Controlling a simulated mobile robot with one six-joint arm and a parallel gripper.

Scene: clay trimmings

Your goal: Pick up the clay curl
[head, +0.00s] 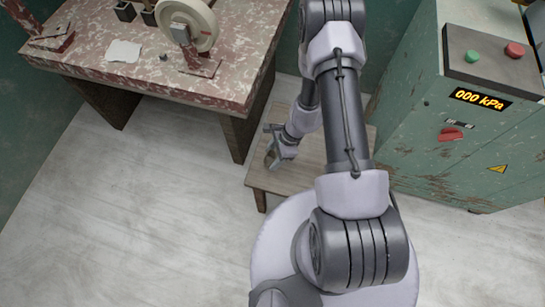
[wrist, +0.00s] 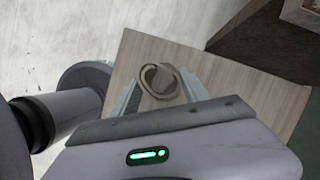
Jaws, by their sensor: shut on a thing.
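The clay curl (wrist: 160,78) is a small brown-grey looped piece in the wrist view, over a low wooden table (wrist: 140,45). My gripper (wrist: 160,93) is shut on the curl, with a grey finger on each side of it. In the head view my gripper (head: 272,150) is low over the left part of the wooden table (head: 258,179). The curl shows there only as a small brown shape (head: 271,161) at the fingers. I cannot tell whether the curl touches the tabletop.
A red-and-white speckled workbench (head: 95,68) stands at the left with a wheel machine (head: 188,24) and a white sheet (head: 123,51) on it. A green cabinet (head: 440,150) with a pressure display stands close at the right. The floor (head: 140,210) at the front left is clear.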

